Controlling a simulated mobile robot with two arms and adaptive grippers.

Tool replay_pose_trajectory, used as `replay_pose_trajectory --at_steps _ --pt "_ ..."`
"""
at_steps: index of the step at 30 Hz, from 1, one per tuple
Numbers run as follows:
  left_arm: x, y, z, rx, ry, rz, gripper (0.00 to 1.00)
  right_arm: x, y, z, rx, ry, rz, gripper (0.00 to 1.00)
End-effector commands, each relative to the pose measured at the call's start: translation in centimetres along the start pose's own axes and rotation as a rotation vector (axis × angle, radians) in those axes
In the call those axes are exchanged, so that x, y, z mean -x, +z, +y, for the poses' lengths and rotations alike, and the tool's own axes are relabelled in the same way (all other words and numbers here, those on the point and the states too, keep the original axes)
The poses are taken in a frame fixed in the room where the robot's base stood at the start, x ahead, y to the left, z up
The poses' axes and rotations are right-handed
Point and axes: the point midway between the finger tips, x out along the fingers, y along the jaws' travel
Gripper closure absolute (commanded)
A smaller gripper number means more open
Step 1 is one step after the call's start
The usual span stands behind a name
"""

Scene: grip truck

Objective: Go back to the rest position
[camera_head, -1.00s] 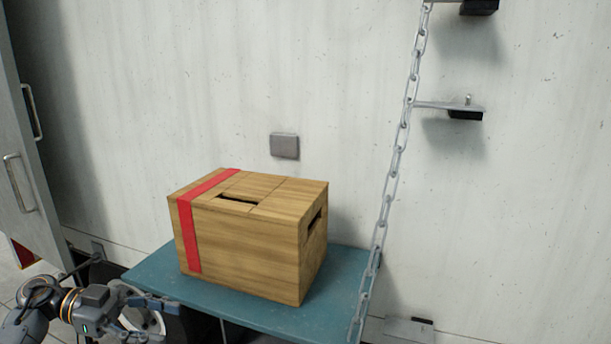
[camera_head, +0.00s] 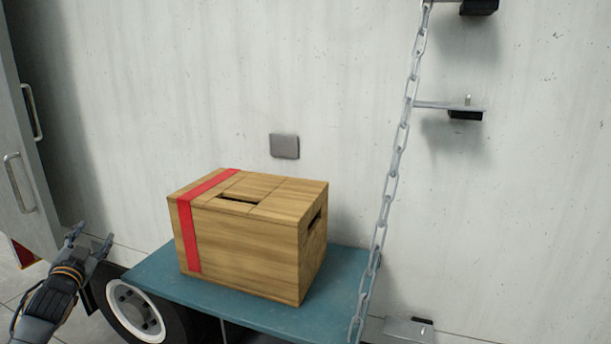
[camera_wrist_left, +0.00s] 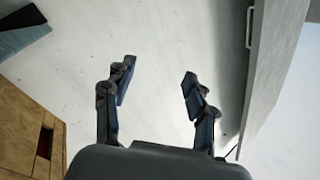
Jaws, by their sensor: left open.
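My left gripper (camera_head: 92,238) is at the lower left of the head view, left of the blue shelf and apart from the wooden box. Its fingers point up and are spread. In the left wrist view the same gripper (camera_wrist_left: 155,85) is open with nothing between its fingers. The wooden box (camera_head: 250,245) has a red band and slots, and it sits on the blue shelf (camera_head: 165,290). The box (camera_wrist_left: 22,130) also shows at the left of the wrist view. My right gripper is in neither view.
A chain (camera_head: 397,150) hangs along the right of the shelf. A grey door with handles (camera_head: 28,180) stands at the left. A wheel (camera_head: 137,310) is below the shelf. The pale wall (camera_head: 520,220) carries a small grey plate (camera_head: 285,146) and brackets (camera_head: 465,112).

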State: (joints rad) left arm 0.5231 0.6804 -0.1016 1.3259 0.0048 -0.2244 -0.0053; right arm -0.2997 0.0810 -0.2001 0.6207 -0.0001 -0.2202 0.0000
Motion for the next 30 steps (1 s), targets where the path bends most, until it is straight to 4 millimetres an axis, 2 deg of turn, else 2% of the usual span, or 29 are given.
replay_pose_trajectory --at_steps 1,5,8,12,14,18,23,27,29,30 --pt "0.5 2.7 2.6 0.011 0.033 -0.044 0.44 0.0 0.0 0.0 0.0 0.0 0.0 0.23" --pt "2.0 8.1 7.3 0.032 0.092 -0.136 0.44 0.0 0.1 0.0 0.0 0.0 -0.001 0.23" --pt "4.1 12.9 11.7 0.05 0.147 -0.221 0.44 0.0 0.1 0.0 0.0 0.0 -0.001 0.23" --pt "8.5 20.0 18.2 0.075 0.23 -0.353 0.44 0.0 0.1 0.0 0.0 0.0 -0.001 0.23" --pt "10.9 22.9 20.9 0.084 0.266 -0.412 0.44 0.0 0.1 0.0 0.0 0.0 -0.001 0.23" --pt "17.3 29.1 27.0 0.104 0.348 -0.546 0.44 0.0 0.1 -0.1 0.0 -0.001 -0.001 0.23" --pt "26.2 35.0 33.2 0.125 0.439 -0.699 0.44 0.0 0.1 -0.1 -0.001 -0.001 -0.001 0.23" --pt "35.0 39.1 38.0 0.139 0.518 -0.833 0.44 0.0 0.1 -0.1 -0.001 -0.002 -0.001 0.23" --pt "39.0 40.5 39.8 0.145 0.552 -0.889 0.44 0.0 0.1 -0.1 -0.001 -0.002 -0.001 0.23" --pt "41.8 41.4 41.0 0.149 0.574 -0.927 0.44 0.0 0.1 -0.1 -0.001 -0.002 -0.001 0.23"
